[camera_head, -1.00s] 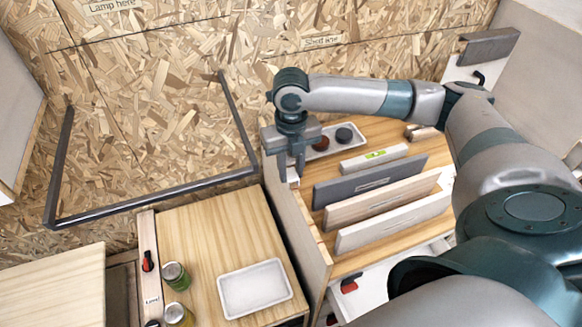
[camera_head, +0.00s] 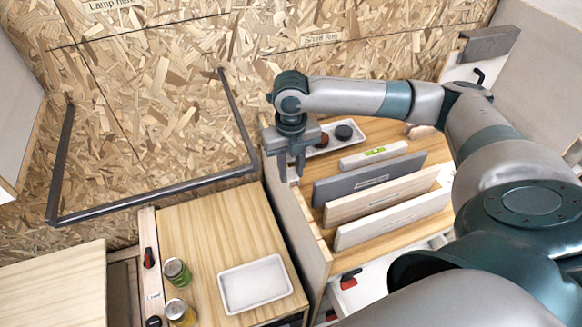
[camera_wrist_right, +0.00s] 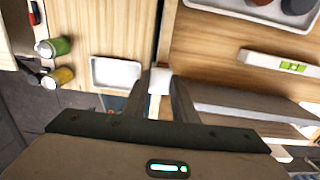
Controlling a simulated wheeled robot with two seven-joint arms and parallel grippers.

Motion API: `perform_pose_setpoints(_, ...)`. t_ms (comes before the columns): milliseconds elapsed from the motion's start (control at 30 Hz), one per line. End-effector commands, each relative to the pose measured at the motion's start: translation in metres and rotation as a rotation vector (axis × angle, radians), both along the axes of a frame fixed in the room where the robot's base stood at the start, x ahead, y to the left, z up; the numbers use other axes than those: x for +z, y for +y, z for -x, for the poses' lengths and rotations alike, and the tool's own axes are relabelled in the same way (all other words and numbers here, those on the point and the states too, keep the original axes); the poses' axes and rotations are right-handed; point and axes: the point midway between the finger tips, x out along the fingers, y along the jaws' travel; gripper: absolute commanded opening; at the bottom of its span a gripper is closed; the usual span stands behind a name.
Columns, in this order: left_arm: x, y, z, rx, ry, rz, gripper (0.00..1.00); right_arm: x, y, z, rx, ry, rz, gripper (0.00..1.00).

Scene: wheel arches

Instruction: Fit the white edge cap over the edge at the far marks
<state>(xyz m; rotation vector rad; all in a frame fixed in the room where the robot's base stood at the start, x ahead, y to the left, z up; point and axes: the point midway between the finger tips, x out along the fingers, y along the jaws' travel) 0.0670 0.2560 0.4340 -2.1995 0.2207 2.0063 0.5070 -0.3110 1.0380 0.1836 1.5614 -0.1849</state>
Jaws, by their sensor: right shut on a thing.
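My right gripper (camera_head: 291,168) points down over the far left part of the right-hand cabinet. It is shut on the small white edge cap (camera_wrist_right: 160,80), which shows between the fingertips in the right wrist view. The upright panel edge (camera_head: 309,228) runs along the left side of that cabinet, and the cap is at or just over its far stretch. I cannot tell whether the cap touches the edge or sits around it. The marks on the edge are not clear. My left gripper is not in view.
Several boards (camera_head: 392,220) stand in the right cabinet beside a spirit level (camera_head: 374,155). A tray (camera_head: 325,148) with dark round things lies behind. A white tray (camera_head: 255,285) and two cans (camera_head: 177,273) stand on the left cabinet. A dark metal frame (camera_head: 160,202) borders the wooden wall panel.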

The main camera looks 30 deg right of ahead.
Motion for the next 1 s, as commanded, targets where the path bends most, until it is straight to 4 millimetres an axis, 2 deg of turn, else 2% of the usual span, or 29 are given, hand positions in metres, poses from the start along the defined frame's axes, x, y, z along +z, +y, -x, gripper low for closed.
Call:
perform_pose_setpoints(967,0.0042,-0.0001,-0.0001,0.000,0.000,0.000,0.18,-0.0083,0.0001,0.0002,-0.001,0.001,0.000,0.04)
perform_pose_setpoints(1000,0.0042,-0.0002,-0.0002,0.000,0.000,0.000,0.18,-0.0082,0.0001,0.0002,0.000,0.001,0.000,0.27)
